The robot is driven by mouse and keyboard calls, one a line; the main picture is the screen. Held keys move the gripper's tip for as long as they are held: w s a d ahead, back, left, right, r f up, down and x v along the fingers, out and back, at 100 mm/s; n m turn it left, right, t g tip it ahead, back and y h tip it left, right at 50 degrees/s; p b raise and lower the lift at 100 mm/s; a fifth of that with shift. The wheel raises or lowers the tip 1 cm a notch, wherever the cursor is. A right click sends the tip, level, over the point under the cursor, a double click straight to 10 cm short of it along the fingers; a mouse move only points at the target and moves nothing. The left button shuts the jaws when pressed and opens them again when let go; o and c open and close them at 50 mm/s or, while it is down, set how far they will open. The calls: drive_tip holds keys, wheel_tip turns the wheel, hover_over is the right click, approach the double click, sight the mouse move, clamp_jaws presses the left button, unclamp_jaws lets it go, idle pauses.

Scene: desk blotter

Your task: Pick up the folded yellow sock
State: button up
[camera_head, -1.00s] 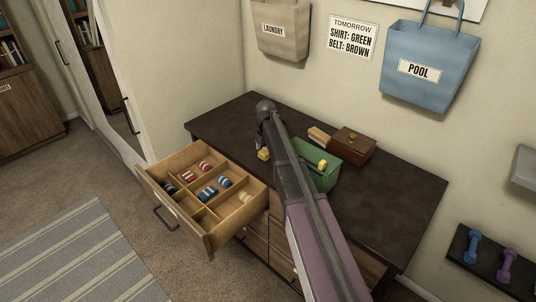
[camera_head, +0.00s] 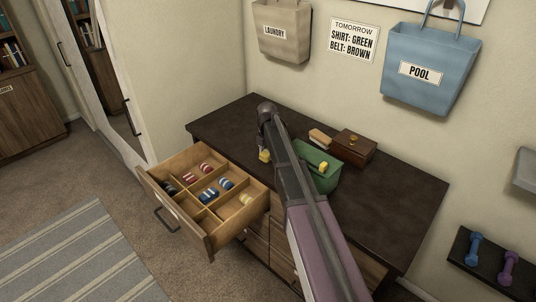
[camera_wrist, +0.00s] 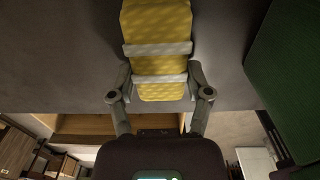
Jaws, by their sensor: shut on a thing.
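The folded yellow sock (camera_wrist: 157,25) has pale bands and fills the top middle of the wrist view. My gripper (camera_wrist: 160,82) is shut on it, with one finger against each side. In the head view the sock (camera_head: 264,156) is a small yellow patch below my wrist, over the dresser top near the open drawer. My arm hides most of my gripper there. I cannot tell whether the sock still touches the dresser top.
The open drawer (camera_head: 186,224) holds red, blue and yellow rolled items in compartments. A wooden box (camera_head: 353,148) and a brush (camera_head: 320,136) lie behind. The dresser's right side (camera_head: 400,205) is clear.

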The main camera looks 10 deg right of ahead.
sight(267, 152)
wheel_tip(267, 152, up, 3)
drive_tip(key=p, duration=0.3)
drive_tip(key=shift+r, duration=0.2)
drive_tip(key=s+a+p, duration=0.1)
drive_tip(key=s+a, duration=0.1)
drive_tip(key=s, duration=0.5)
drive_tip(key=s+a+r+p, duration=0.1)
drive_tip(key=s+a, duration=0.2)
drive_tip(key=s, duration=0.5)
drive_tip(key=shift+s+r, duration=0.15)
drive_tip(key=shift+r, duration=0.1)
drive_tip(key=shift+s, duration=0.1)
